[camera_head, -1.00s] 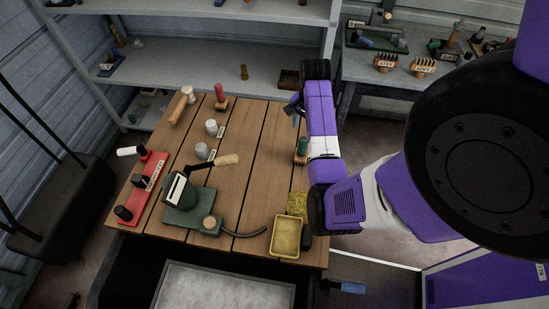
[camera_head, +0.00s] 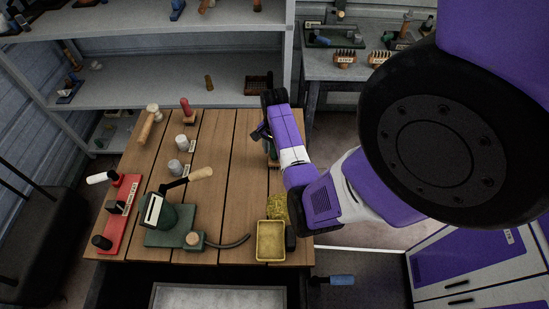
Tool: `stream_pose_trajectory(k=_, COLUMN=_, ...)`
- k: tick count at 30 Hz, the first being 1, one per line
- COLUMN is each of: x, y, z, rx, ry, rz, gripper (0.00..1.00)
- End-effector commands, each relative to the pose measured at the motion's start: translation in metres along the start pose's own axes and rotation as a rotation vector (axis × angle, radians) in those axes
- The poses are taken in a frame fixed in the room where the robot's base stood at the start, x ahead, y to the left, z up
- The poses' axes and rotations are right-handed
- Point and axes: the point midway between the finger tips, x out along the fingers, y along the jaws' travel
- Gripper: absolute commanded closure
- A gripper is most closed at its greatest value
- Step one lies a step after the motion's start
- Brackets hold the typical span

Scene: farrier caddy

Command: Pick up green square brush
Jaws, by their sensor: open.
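The green square brush (camera_head: 271,153) stands near the right edge of the wooden table, with a green grip on a wooden base. My arm hides much of it. My gripper (camera_head: 260,132) is above the table's right side, close to the brush in the picture, with its dark fingers pointing left. It is open, and I see nothing held in it. I cannot tell how far above the brush it is.
On the wooden table (camera_head: 225,155) are a red-handled brush (camera_head: 187,112), grey-white jars (camera_head: 184,143), a red rack (camera_head: 120,215), a green stand (camera_head: 170,232) and a yellow tray (camera_head: 271,241). The table's middle is clear. Grey shelves (camera_head: 180,88) stand behind.

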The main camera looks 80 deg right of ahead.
Motion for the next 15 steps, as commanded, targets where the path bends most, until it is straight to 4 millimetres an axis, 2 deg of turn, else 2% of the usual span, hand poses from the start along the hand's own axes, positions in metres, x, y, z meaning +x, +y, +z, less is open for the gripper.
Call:
stream_pose_trajectory(k=5, x=-0.0001, y=0.0, z=-0.0001, rx=0.0, ry=0.0, rz=0.0, gripper=0.48)
stream_pose_trajectory(k=12, x=-0.0003, y=-0.0001, z=-0.0002, rx=0.0, ry=0.001, rz=0.0, gripper=0.95)
stream_pose_trajectory(k=13, x=-0.0003, y=0.0, z=-0.0002, rx=0.0, ry=0.001, rz=0.0, gripper=1.0)
stream_pose_trajectory(k=15, x=-0.0004, y=0.0, z=-0.0002, rx=0.0, ry=0.001, rz=0.0, gripper=1.0)
